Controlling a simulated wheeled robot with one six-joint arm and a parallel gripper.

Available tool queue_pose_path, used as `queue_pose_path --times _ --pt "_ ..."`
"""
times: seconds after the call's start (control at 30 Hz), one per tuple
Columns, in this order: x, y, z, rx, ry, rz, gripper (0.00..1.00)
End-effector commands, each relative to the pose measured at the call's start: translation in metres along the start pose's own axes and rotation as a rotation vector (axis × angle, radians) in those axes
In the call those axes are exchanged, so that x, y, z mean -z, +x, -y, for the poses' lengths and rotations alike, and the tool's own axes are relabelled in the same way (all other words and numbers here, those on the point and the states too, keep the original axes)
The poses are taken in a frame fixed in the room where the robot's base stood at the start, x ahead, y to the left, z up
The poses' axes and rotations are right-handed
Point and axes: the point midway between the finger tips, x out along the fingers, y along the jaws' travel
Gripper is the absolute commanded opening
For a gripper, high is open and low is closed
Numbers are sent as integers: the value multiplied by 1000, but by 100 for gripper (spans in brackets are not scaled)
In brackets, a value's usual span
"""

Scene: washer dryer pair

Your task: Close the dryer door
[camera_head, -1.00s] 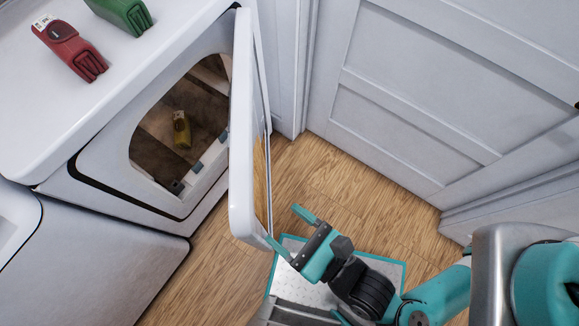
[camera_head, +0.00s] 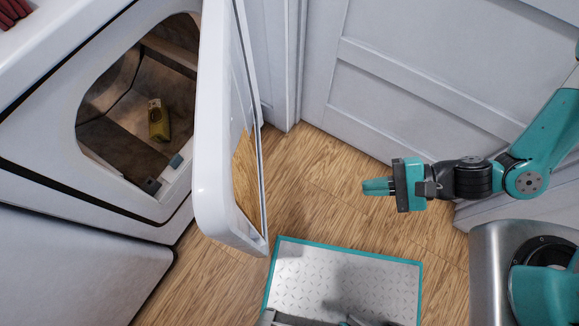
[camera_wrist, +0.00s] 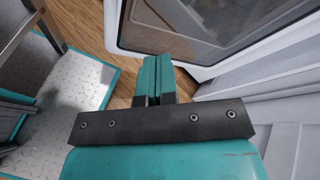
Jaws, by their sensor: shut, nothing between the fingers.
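The white dryer (camera_head: 45,150) stands at the left in the head view. Its door (camera_head: 212,130) is swung open, jutting out toward the camera, with a glassy inner panel. A yellow item (camera_head: 158,120) lies in the drum behind the opening. My gripper (camera_head: 364,187) is shut and empty, out to the right of the door with a clear gap between them, pointing left toward it. In the wrist view my shut fingers (camera_wrist: 155,80) point toward the door (camera_wrist: 190,30), whose framed panel fills the upper right.
A white panelled wall or door (camera_head: 400,80) stands behind my arm. The wooden floor (camera_head: 330,195) between the dryer door and my gripper is clear. My base plate is at the bottom. Part of a red item (camera_head: 14,10) shows on the dryer top.

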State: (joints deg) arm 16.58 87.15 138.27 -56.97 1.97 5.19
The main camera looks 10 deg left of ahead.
Motion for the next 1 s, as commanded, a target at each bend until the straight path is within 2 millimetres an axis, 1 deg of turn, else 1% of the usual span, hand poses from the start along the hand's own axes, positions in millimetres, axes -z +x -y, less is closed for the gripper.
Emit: queue_pose_path --times 0.03,0.13,0.27,0.37,0.5,0.63,0.8,0.9,1.0 --pt "15 3 6 -46 -68 -10 0" --pt "21 4 25 -122 -178 -23 0" --pt "18 11 50 -211 -323 -40 0" --pt "7 20 66 -270 -438 -51 0" --pt "-17 35 81 -337 -601 -63 0" --pt "-47 49 86 -380 -755 -73 0" --pt "-88 62 80 -406 -923 -81 0" --pt "-106 64 75 -408 -987 -82 0" --pt "-117 65 72 -408 -1024 -83 0"
